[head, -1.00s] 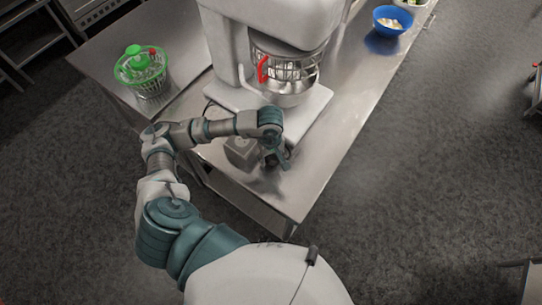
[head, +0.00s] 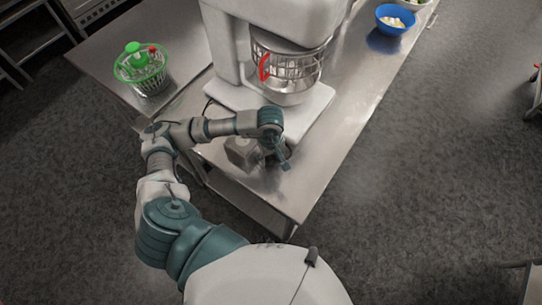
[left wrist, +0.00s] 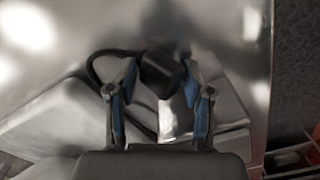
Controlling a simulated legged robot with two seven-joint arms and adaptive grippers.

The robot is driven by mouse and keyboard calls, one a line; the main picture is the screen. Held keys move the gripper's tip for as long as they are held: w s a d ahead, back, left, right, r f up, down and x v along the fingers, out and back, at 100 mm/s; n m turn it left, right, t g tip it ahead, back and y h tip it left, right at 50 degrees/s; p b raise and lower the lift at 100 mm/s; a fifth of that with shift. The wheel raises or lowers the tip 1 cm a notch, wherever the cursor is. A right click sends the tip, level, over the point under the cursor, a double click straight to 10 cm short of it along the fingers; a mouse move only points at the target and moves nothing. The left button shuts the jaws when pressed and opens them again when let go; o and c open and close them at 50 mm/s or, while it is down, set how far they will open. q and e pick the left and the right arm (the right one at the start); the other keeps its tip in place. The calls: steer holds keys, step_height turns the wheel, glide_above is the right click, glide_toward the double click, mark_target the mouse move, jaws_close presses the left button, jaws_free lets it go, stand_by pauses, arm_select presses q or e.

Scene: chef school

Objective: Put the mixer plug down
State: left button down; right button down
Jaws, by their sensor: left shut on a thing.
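My left gripper (head: 279,160) is low over the front end of the steel counter, beside a small grey box (head: 240,153). In the left wrist view, my left gripper (left wrist: 160,95) has its blue-padded fingers on either side of the black mixer plug (left wrist: 158,72) and is shut on it. A black cable (left wrist: 94,62) loops from the plug to the left. In the head view the plug is too small and dark to make out clearly. Whether it touches the counter, I cannot tell. My right gripper is not in view.
The white stand mixer (head: 225,45) with its metal bowl (head: 288,92) stands behind the gripper on the steel counter (head: 330,150). A green-lidded salad spinner (head: 142,68) is at the left, a blue bowl (head: 394,18) at the far right. The counter right of the gripper is bare.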

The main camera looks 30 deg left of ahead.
mark_target(270, 156)
arm_select(q)
steer(key=shift+f, duration=0.1)
steer(key=c, duration=0.8)
jaws_free()
steer(key=o, duration=0.4)
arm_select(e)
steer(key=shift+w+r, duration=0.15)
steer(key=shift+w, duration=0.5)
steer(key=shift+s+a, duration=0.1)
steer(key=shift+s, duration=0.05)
arm_select(q)
step_height(270, 156, up, 3)
steer(key=shift+w+f+p, duration=0.1)
steer(key=shift+f+p, duration=0.05)
steer(key=shift+p, duration=0.5)
step_height(270, 156, up, 10)
steer(key=shift+r, duration=0.2)
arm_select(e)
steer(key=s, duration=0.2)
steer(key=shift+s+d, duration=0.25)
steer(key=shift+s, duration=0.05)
